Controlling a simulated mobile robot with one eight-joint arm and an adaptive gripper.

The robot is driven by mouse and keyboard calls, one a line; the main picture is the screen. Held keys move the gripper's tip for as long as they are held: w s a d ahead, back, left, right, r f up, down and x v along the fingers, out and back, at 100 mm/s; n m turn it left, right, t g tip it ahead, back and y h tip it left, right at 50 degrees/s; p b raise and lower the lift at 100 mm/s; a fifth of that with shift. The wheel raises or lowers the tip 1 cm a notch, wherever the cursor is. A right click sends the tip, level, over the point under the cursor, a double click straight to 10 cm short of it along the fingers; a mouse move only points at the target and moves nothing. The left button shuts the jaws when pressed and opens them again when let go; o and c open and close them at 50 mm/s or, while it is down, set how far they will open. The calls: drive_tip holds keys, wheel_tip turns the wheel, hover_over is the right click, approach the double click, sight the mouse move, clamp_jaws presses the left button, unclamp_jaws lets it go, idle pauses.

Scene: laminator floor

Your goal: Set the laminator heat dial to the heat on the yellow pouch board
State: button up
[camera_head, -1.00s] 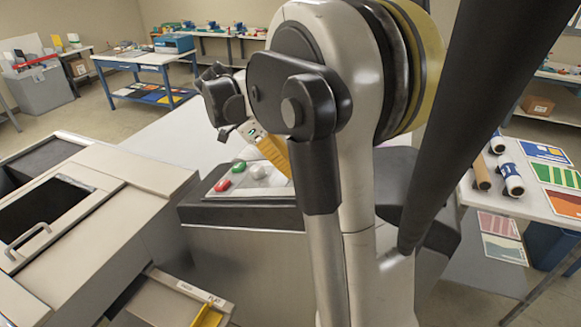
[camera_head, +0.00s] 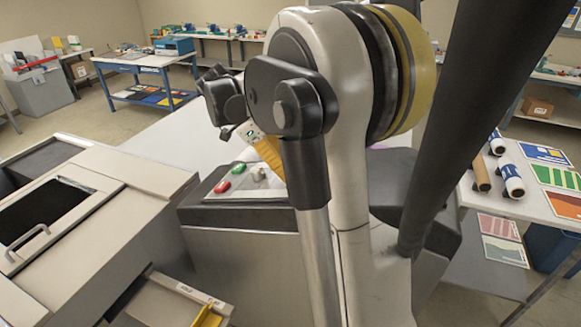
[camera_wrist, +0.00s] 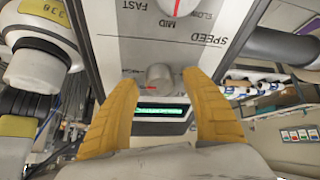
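The laminator's control panel (camera_head: 215,190) shows in the head view with a red button, a green button and a pale knob (camera_head: 258,173). In the wrist view a grey knob (camera_wrist: 160,76) with a red mark stands between my fingertips, with no readable label. The dial marked SPEED (camera_wrist: 182,4) is at the top edge, and a green-lit display (camera_wrist: 160,110) shows below the knob. My gripper (camera_wrist: 162,79) is open, its yellow fingers apart on both sides of the knob without visible contact. A yellow piece (camera_head: 207,316) lies in the lower tray; whether it is the pouch board, and its heat marking, cannot be told.
A beige machine body (camera_head: 90,220) with a dark opening and a handle stands at left. The labelled lower tray (camera_head: 178,300) sticks out at the front. A side table (camera_head: 530,205) with rolls and coloured sheets is at right. Blue workbenches (camera_head: 145,62) stand at the back.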

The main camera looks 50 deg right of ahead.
drive_tip(key=shift+w+r, duration=0.1)
drive_tip(key=v, duration=0.7)
drive_tip(key=shift+r, duration=0.1)
idle(0.4)
drive_tip(key=a+n+t, duration=0.1)
drive_tip(key=n, duration=0.1)
drive_tip(key=s+a+n+t, duration=0.1)
drive_tip(key=a+n, duration=0.1)
drive_tip(key=s+a+f+n+t, duration=0.1)
drive_tip(key=a+n, duration=0.1)
drive_tip(key=shift+f+n+t, duration=0.1)
drive_tip(key=shift+n+t, duration=0.2)
drive_tip(key=shift+n, duration=0.1)
drive_tip(key=s+a+f+n+t+y, duration=0.2)
drive_tip(key=s+a+f+n+t, duration=0.25)
drive_tip(key=a+n, duration=0.5)
drive_tip(key=s+a+f+n+t+y, duration=0.2)
drive_tip(key=s+a+f+n+t, duration=0.15)
drive_tip(key=a+n+t, duration=0.55)
wheel_tip(320, 180, down, 23)
drive_tip(key=n+g+b, duration=0.2)
drive_tip(key=g+b, duration=0.1)
drive_tip(key=b, duration=1.9)
drive_tip(key=shift+w+r, duration=0.15)
drive_tip(key=shift+w, duration=0.15)
